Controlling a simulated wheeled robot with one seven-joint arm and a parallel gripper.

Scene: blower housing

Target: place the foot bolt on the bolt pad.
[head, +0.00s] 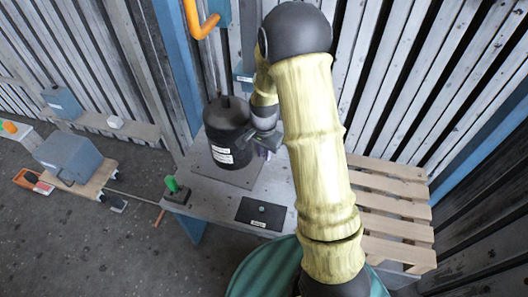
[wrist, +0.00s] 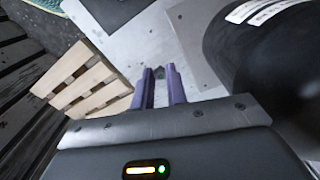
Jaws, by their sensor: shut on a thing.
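My gripper (wrist: 160,76) has its two purple fingers close together around a small dark greenish piece (wrist: 160,73), seemingly the foot bolt; little of it shows. In the head view my gripper (head: 264,151) is low over the grey table (head: 222,203), just right of the black cylinder, and my arm hides part of it. The black pad (head: 254,216), seemingly the bolt pad, lies flat near the table's front edge, with a small pale spot on it and a white label at its front. The pad's dark surface also seems to show at the top of the wrist view (wrist: 112,10).
The black cylindrical housing (head: 228,130) stands on a grey plate (head: 220,168), close beside my gripper. A green upright piece (head: 171,184) stands on a dark block at the table's left corner. A wooden pallet (head: 395,215) is to the right. The table between plate and pad is clear.

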